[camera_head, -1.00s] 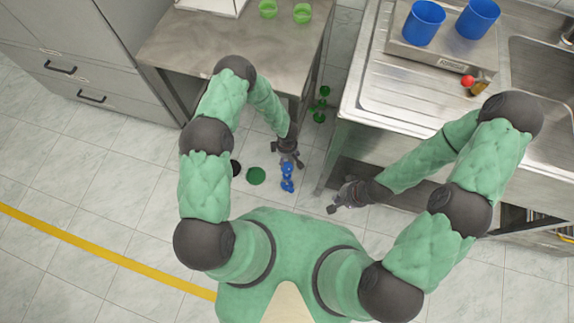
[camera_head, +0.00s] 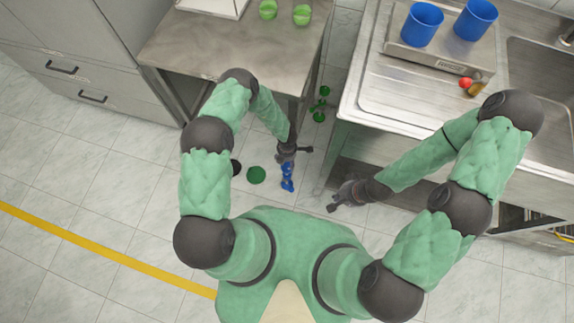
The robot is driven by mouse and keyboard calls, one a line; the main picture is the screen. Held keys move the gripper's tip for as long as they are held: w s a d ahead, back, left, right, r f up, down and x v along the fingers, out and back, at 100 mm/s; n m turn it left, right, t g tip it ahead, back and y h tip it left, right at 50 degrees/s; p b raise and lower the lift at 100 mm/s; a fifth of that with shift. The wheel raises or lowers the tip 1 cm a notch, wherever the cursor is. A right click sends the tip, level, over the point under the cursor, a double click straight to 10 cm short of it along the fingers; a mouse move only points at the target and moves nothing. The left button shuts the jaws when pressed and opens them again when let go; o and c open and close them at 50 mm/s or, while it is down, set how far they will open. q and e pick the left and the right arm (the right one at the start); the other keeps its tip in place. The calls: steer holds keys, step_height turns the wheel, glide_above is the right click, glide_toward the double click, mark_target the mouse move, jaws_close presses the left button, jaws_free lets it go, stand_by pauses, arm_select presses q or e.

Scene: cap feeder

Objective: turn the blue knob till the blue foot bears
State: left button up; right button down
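A blue knob (camera_head: 287,169) shows just below my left gripper, with a blue foot piece (camera_head: 287,184) below it in the picture. My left gripper (camera_head: 288,157) is at the knob's upper end in the picture and partly covers it. One dark finger sticks out to the right. I cannot tell whether its fingers hold the knob, or whether the foot touches the floor. My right gripper (camera_head: 338,202) is open and empty, to the right of the blue parts and apart from them.
A green disc (camera_head: 256,175) and a black disc (camera_head: 236,168) are left of the blue parts. More green parts (camera_head: 320,108) show between the worktable (camera_head: 230,50) and the steel sink counter (camera_head: 375,95).

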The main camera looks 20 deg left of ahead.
mark_target(287, 166)
arm_select(q)
step_height(287, 166, down, 8)
steer(key=b, duration=0.3)
steer(key=shift+f, duration=0.2)
steer(key=shift+c, duration=0.3)
steer(key=c, duration=0.8)
